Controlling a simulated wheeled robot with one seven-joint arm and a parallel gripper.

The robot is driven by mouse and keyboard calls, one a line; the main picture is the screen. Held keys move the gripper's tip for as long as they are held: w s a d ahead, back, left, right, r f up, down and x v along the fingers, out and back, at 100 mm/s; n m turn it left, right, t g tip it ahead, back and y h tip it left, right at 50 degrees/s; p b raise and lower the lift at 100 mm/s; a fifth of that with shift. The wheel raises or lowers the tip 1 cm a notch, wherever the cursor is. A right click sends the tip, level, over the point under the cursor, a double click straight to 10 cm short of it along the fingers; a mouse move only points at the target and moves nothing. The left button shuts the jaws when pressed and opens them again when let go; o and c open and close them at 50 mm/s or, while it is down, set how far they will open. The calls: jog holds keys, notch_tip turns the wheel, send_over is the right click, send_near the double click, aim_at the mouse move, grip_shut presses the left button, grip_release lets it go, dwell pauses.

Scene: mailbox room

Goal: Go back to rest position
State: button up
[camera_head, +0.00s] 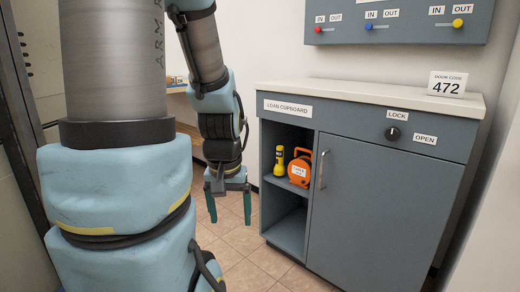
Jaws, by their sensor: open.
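My gripper (229,206) hangs down in the head view, left of the loan cupboard (390,205). Its two green-tipped fingers are apart, with floor tiles showing between them. It holds nothing. It does not appear to touch the cupboard. My large arm links fill the left side of the view and hide much of the room behind them.
The cupboard's open shelf holds a yellow flashlight (279,161) and an orange reel-like item (299,170). A grey in/out panel (400,32) with coloured knobs hangs above. A door code sign (447,84) stands on top. Tiled floor (250,265) is clear before the cupboard.

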notch_tip(320, 180, up, 25)
jog(key=p, duration=2.3)
jog(key=shift+c, duration=0.4)
